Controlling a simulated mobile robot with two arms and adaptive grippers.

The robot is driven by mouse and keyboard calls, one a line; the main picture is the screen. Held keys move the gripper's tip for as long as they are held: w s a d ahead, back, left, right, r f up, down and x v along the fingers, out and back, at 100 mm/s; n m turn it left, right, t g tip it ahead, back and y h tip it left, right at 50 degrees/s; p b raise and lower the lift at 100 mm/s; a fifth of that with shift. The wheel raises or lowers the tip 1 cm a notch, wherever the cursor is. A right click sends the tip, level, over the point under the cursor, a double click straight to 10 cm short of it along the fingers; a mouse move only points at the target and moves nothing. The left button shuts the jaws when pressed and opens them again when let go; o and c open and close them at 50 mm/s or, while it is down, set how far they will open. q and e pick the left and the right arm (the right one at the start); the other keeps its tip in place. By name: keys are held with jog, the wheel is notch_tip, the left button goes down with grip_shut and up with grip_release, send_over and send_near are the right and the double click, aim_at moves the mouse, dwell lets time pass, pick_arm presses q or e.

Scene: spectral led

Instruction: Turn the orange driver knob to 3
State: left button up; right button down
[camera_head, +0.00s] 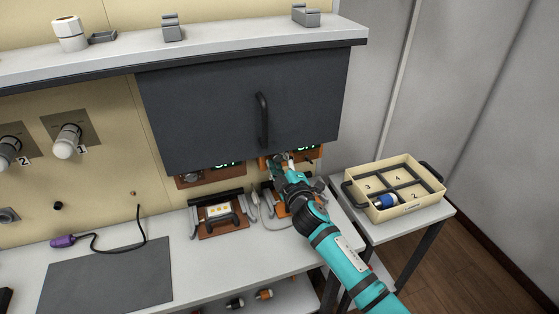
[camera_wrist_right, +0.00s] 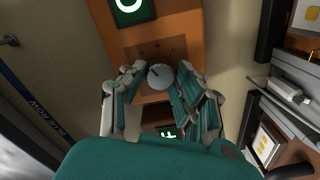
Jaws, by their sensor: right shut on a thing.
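The orange driver (camera_wrist_right: 181,42) is a panel with a green-lit display at its top in the right wrist view. Its round grey knob (camera_wrist_right: 160,76) sits on a brown dial plate with small marks too small to read. My right gripper (camera_wrist_right: 160,80) has its fingers closed on the knob, one at each side. In the head view the right gripper (camera_head: 280,163) reaches the orange driver (camera_head: 308,152) under the dark cabinet's lower edge and hides the knob there. My left gripper is not in view.
The dark cabinet door (camera_head: 240,105) with a handle hangs just above the right gripper. A second, brown driver (camera_head: 208,175) is to the left. A divided tray (camera_head: 395,187) with a blue-banded part stands on the right side table. A grey mat (camera_head: 105,275) lies on the bench.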

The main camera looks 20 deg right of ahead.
jog(key=n, duration=0.4)
jog(key=shift+n, duration=0.3)
jog(key=n+p, duration=0.1)
jog(key=n, duration=0.2)
jog(key=shift+n, duration=0.3)
jog(key=n+p, duration=0.1)
jog(key=n, duration=0.3)
jog(key=shift+f, duration=0.1)
jog(key=shift+n+p, duration=0.45)
jog(key=shift+n, duration=1.45)
jog(key=shift+f, duration=0.1)
jog(key=c, duration=1)
grip_release()
jog(key=shift+s, duration=0.1)
jog(key=s, duration=1.2)
jog(key=shift+d, duration=0.2)
